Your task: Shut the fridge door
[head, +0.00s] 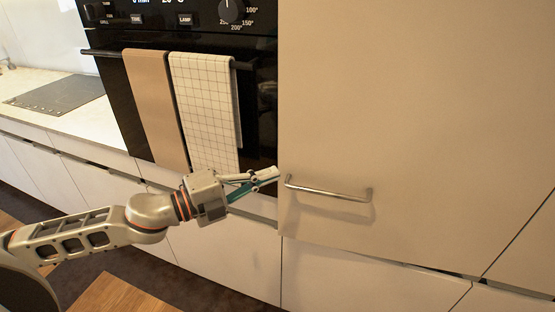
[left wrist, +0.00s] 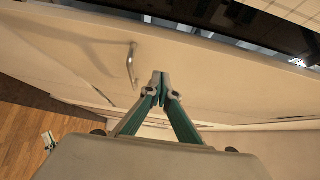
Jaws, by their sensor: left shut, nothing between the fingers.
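Contact with the panel cannot be told.
A black oven (head: 262,90) with a brown towel (head: 155,105) and a checked towel (head: 203,110) on its bar is left of the door. Pale lower cabinets (head: 225,250) run below. A counter with a dark hob (head: 58,93) is at far left.

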